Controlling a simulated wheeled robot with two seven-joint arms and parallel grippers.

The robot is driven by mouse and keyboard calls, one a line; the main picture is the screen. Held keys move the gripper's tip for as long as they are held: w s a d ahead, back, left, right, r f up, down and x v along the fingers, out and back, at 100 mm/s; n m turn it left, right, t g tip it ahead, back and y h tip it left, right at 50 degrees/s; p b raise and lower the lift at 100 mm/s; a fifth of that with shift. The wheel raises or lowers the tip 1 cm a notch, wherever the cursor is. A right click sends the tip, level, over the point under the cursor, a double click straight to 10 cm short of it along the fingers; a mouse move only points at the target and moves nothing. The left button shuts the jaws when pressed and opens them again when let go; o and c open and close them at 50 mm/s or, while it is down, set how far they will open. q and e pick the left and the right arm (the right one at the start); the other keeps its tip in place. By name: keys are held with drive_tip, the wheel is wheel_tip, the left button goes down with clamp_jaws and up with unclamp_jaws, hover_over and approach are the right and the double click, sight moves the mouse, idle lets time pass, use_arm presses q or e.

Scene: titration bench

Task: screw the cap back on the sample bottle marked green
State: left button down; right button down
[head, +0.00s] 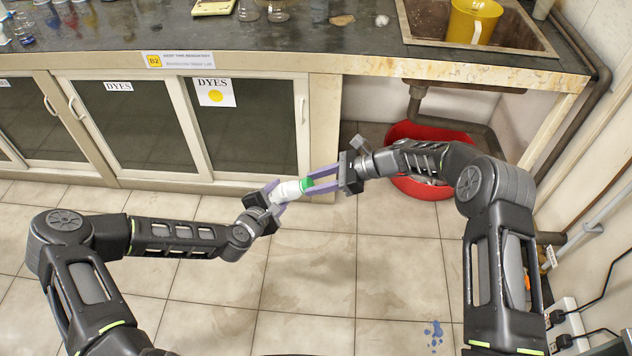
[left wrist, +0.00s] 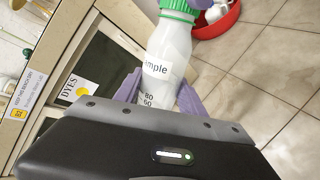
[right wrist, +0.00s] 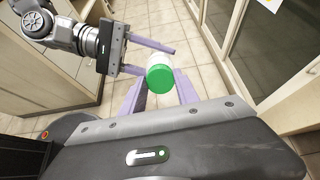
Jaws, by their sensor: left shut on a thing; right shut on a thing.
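The white sample bottle (head: 288,191) is held in the air in front of the bench, lying tilted with its neck toward the right. My left gripper (head: 280,194) is shut on the bottle's body. The green cap (head: 307,184) sits at the bottle's neck, and it also shows in the left wrist view (left wrist: 180,8) and the right wrist view (right wrist: 160,79). My right gripper (head: 314,181) is shut on the cap. I cannot tell how far the cap is threaded.
A sink with a yellow jug (head: 473,20) is at the right. A red basin (head: 418,187) stands on the floor below. The floor around the arms is open.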

drive_tip(key=m, duration=0.5)
drive_tip(key=shift+s+m, duration=0.1)
drive_tip(key=shift+m, duration=0.3)
drive_tip(key=m, duration=0.5)
drive_tip(key=shift+a+m, duration=0.1)
drive_tip(key=shift+m, duration=0.2)
drive_tip(key=c, duration=1)
unclamp_jaws()
drive_tip(key=shift+c, duration=0.2)
